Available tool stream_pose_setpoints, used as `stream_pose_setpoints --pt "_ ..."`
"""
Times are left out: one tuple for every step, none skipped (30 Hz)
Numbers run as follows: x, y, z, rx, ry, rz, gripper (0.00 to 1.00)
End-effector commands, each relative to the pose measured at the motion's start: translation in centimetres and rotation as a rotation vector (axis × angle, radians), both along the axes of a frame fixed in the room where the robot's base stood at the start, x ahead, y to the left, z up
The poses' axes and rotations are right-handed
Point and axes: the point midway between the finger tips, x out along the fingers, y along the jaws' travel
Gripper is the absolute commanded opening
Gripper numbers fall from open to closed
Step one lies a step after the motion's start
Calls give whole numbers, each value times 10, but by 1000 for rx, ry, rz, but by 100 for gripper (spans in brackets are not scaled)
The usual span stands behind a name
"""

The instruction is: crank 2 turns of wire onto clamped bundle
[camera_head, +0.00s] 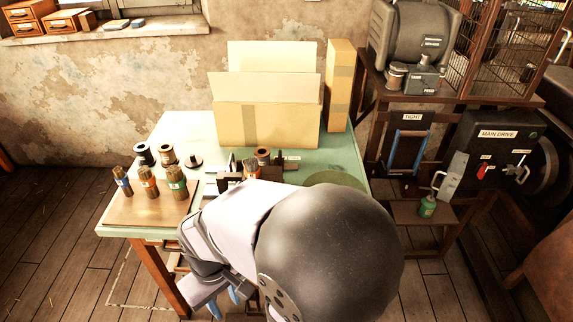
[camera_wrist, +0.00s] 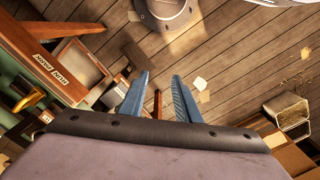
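A small winding or clamp fixture (camera_head: 232,166) stands in the middle of the green table. A brown bundle (camera_head: 251,167) appears to stand in it, partly hidden behind my arm. I cannot make out the crank handle; my arm covers the area in front and to the right. Wire spools (camera_head: 166,154) stand on the table left of the fixture. My gripper (camera_head: 225,298) is low at the front of the table, well apart from the fixture. In the wrist view its blue fingers (camera_wrist: 160,82) are spread with nothing between them, over the wooden floor.
Three banded bundles (camera_head: 148,182) stand on a wooden board at the table's left. An open cardboard box (camera_head: 266,121) and a tall carton (camera_head: 339,85) fill the back. A MAIN DRIVE panel (camera_head: 497,134) stands at right. The wrist view shows an open drawer (camera_wrist: 80,65) beside the table.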

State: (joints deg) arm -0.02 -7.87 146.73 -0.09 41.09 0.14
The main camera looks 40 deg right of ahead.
Motion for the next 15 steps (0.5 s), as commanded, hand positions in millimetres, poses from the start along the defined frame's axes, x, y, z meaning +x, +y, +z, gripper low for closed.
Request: stream_pose_setpoints --pt "0 0 0 0 0 0 30" --pt "0 0 0 0 0 0 30" --pt "0 0 0 0 0 0 30" --pt "0 0 0 0 0 0 30" --pt "0 0 0 0 0 0 30" --pt "0 0 0 0 0 0 30" --pt "0 0 0 0 0 1 30" --pt "0 0 0 0 0 1 30" --pt "0 0 0 0 0 1 30" --pt "0 0 0 0 0 1 30" --pt "0 0 0 0 0 1 30" --pt "0 0 0 0 0 1 30" --pt "0 0 0 0 1 1 22" --pt "0 0 1 0 1 0 15" --pt "0 -1 2 0 1 -4 6"
